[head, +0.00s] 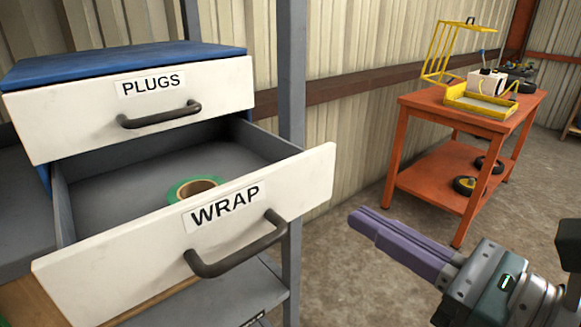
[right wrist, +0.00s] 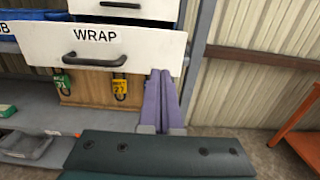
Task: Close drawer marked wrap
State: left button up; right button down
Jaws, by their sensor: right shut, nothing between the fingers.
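The drawer marked WRAP (head: 130,262) is pulled well out of the blue-topped cabinet in the head view. Its white front has a dark bar handle (head: 240,250), and a green tape roll (head: 194,189) lies inside. The WRAP front (right wrist: 40,43) also shows in the right wrist view. My right gripper (head: 362,221) has purple fingers, shut and empty. In the head view it is to the right of the drawer front, apart from it. In the wrist view the fingers (right wrist: 164,85) overlap the lower right of the front; contact cannot be told. My left gripper is not in view.
The PLUGS drawer (head: 60,122) above looks less far out. A grey post (head: 291,85) stands beside the cabinet. An orange table (head: 425,106) with a yellow tray stands at the right. Padlocks (right wrist: 120,89) hang below the WRAP drawer. Floor between cabinet and table is clear.

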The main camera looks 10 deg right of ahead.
aim_at(311, 188)
jog(key=x, duration=0.6)
jog(key=shift+w+a, duration=0.1)
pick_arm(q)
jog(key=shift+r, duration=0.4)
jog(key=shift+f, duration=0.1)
